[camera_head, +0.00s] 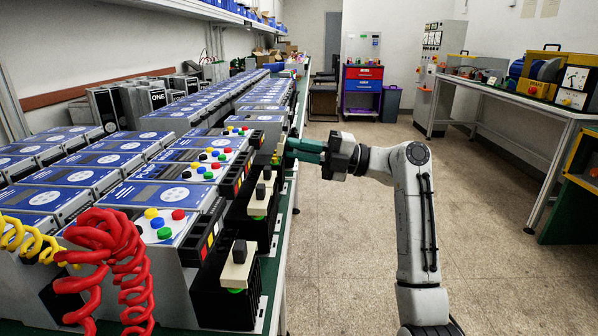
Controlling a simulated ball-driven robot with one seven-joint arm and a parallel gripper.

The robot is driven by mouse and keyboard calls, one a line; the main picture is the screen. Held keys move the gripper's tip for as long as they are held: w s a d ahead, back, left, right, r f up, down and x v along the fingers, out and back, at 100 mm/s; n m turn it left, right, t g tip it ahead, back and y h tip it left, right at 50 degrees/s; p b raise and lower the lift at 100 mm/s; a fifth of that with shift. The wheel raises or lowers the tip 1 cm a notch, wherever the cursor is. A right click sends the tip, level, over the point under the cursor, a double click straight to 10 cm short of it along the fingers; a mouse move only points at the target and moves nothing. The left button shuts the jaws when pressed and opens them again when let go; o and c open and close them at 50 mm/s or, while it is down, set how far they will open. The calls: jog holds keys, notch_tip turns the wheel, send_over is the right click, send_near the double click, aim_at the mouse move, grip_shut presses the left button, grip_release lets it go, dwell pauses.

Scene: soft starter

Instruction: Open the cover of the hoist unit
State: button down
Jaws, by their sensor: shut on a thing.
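My gripper (288,150) reaches left over the right edge of the long bench. Its green fingers are closed at a small cream and black part (277,157) on a black unit at the bench edge. The fingertips overlap this part, so the exact hold is hard to see. Two similar black units stand nearer, one in the middle (256,206) and one in front (232,289), each with a cream plate and a black block on top. No label tells which thing is the hoist unit, and I cannot make out a cover.
Rows of grey units with blue panels (170,196) and coloured buttons fill the bench left of my gripper. Red coiled cable (98,262) hangs at the front left. A second table (510,91) with yellow-framed machines stands at the right. The floor between is clear.

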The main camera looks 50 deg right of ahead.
jog(key=shift+s+d+f+t+y+b, duration=0.1)
jog(key=shift+f+t+y+b, duration=0.5)
jog(key=shift+b, duration=1.75)
jog(key=shift+r, duration=0.2)
jog(key=c, duration=1.4)
grip_release()
jog(key=shift+c, duration=0.2)
jog(key=v, duration=1.1)
jog(key=shift+p, duration=0.45)
